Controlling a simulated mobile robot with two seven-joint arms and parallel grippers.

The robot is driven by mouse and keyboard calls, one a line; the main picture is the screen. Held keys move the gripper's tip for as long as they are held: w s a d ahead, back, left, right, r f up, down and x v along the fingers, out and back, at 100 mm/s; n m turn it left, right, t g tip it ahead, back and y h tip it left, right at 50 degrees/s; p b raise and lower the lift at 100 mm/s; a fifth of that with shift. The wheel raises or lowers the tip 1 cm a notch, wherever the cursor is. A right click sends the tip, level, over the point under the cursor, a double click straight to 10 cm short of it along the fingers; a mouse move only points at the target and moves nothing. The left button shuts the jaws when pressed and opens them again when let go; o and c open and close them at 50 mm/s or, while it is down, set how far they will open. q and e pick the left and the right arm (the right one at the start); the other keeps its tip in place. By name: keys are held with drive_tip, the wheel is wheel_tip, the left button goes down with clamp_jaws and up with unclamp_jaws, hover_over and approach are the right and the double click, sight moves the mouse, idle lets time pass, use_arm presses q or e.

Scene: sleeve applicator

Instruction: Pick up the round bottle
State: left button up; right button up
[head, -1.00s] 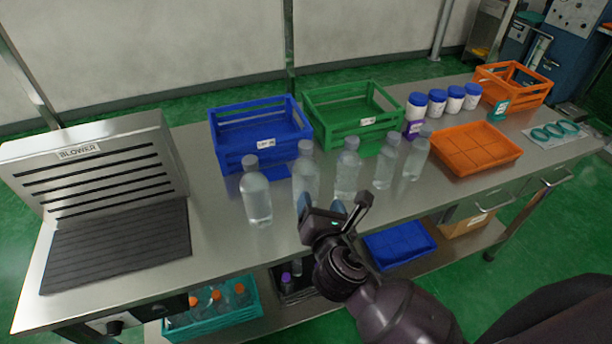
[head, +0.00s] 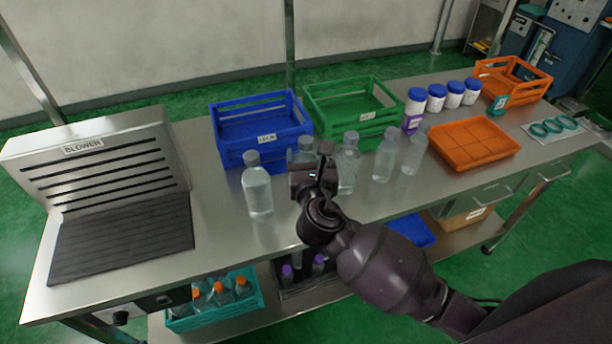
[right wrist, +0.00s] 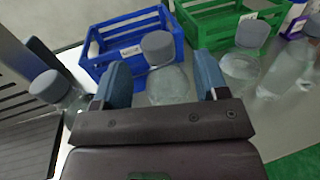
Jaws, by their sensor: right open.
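Several clear bottles with grey caps stand upright in a row on the steel table; I cannot tell which one is meant. The leftmost bottle (head: 257,190) is left of my right gripper (head: 314,172). The second bottle (head: 303,156) is mostly hidden behind the gripper. A third bottle (head: 347,168) stands just to its right. In the right wrist view, my right gripper (right wrist: 162,80) is open, with the second bottle (right wrist: 168,84) showing between its two blue fingers. I cannot tell whether they touch it. My left gripper is not in view.
A blue crate (head: 228,153) and a green crate (head: 352,131) stand behind the bottles. An orange tray (head: 472,145) and several white jars are at the right. A blower (head: 90,165) with a dark mat is at the left. Bare table lies between mat and bottles.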

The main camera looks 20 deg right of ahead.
sight(307, 151)
drive_tip(key=w, duration=0.4)
drive_tip(key=shift+d+f, duration=0.15)
drive_tip(key=shift+d, duration=0.2)
clamp_jaws()
